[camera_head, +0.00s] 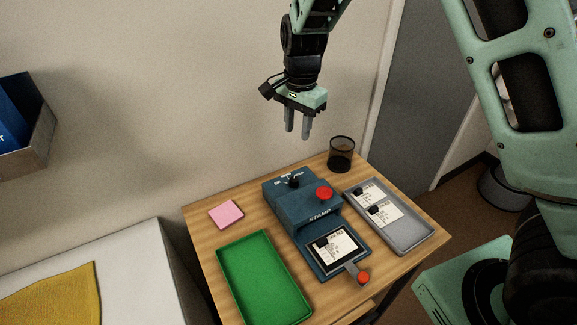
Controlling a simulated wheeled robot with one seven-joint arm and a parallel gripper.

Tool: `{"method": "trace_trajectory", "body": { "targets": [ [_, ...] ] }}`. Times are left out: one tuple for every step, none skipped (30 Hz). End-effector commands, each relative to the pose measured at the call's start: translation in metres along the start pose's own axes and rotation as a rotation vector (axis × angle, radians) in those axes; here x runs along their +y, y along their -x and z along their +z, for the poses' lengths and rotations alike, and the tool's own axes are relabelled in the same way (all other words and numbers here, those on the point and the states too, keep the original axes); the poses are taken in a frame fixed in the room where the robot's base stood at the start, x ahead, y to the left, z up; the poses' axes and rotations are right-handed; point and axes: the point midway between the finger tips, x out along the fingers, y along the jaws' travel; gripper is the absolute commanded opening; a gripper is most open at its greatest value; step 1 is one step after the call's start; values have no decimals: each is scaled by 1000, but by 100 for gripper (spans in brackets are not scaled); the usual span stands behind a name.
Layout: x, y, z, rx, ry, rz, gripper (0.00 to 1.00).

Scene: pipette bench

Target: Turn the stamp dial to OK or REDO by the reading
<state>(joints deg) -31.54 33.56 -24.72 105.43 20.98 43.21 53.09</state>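The blue stamp machine (299,207) stands in the middle of the wooden table. Its black dial (293,181) sits on the top at the back, beside white lettering too small to read. A red button (324,193) is on its top right. A white card (335,246) with a dark patch and small print lies on the front plate; I cannot read its figures. A lever with a red knob (363,278) sticks out at the front. My gripper (298,134) points down in the air above and behind the machine, fingers slightly apart and empty, touching nothing.
A green tray (221,262), empty, lies at the left. A grey tray (418,237) with two cards lies at the right. A pink note pad (226,214) and a black mesh cup (341,154) stand near the back edge. The wall is close behind.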

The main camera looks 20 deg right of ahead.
Motion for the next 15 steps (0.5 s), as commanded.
{"method": "trace_trajectory", "body": {
  "targets": [
    [0,-4,0,1,-3,2,34],
    [0,-7,0,1,-3,3,34],
    [1,-12,0,0,-2,4,34],
    [1,-16,0,-1,-2,4,34],
    [1,-21,0,-1,-2,4,34],
    [1,-28,0,-1,-2,6,34],
    [1,-34,0,0,-2,5,34],
    [1,-40,0,-1,-2,6,34],
    [1,-48,0,-1,-2,5,34],
    [2,-55,0,-2,0,6,34],
    [2,-61,0,-1,-1,5,34],
    [1,-70,0,-2,-2,6,34],
    [1,-76,0,-1,-1,5,34],
    [2,-82,0,-2,0,6,34],
    [2,-90,0,-2,-1,5,34]
  ]
}}
